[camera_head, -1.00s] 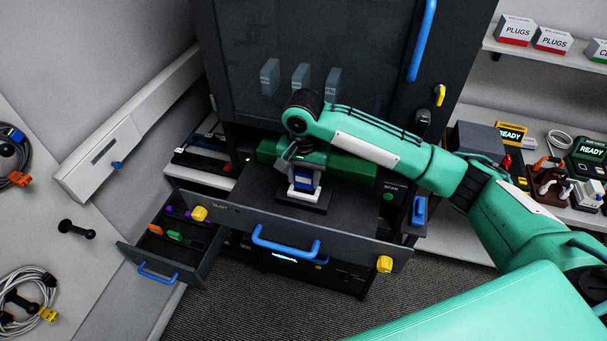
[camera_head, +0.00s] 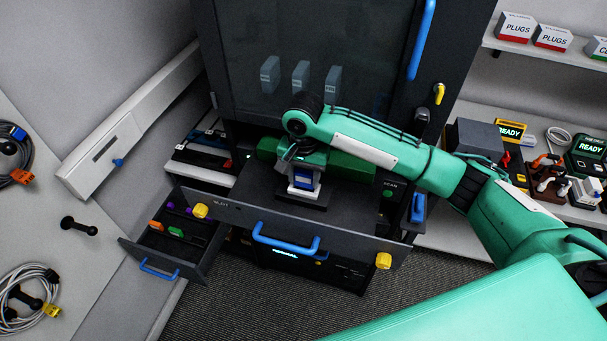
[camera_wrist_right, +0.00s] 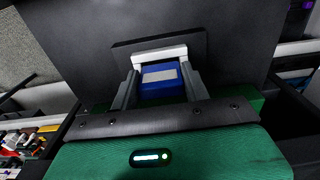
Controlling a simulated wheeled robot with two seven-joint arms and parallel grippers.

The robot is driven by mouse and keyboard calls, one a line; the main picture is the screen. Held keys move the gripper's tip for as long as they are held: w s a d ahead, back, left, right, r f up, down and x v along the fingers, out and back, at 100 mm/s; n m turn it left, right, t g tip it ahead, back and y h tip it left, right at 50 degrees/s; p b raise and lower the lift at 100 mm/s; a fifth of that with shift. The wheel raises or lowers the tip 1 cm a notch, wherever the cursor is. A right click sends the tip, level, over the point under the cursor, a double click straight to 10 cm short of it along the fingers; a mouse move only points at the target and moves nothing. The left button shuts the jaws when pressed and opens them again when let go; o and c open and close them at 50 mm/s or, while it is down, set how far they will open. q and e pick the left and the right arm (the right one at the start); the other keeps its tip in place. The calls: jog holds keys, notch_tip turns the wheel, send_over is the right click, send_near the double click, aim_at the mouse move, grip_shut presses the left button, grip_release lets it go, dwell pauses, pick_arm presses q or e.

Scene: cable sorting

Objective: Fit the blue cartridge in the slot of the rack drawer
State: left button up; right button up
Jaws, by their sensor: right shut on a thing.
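The blue cartridge (camera_head: 304,179), with a pale label, is held in my right gripper (camera_head: 303,171) above the open rack drawer (camera_head: 258,192). In the right wrist view the cartridge (camera_wrist_right: 160,84) sits between the two grey fingers of my right gripper (camera_wrist_right: 160,90). A white piece (camera_wrist_right: 160,55) stands right beyond the cartridge on a dark raised block (camera_wrist_right: 122,55) in the drawer. The slot itself is hidden, and I cannot tell how deep the cartridge sits. My left gripper is not in view.
The drawer front has a blue handle (camera_head: 285,247) and two yellow knobs (camera_head: 383,261). A smaller open drawer (camera_head: 185,268) with coloured pieces is at lower left. The dark glass cabinet door (camera_head: 320,50) rises behind. A shelf with devices is at right.

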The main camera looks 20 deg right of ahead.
jog(key=shift+f+p, duration=0.85)
jog(key=shift+p, duration=0.1)
dwell(0.7)
jog(key=o, duration=1)
jog(key=shift+o, duration=0.6)
jog(key=o, duration=0.4)
jog(key=shift+r, duration=0.1)
jog(key=shift+r+p, duration=0.45)
jog(key=shift+r, duration=2.95)
jog(key=shift+s+f, duration=0.1)
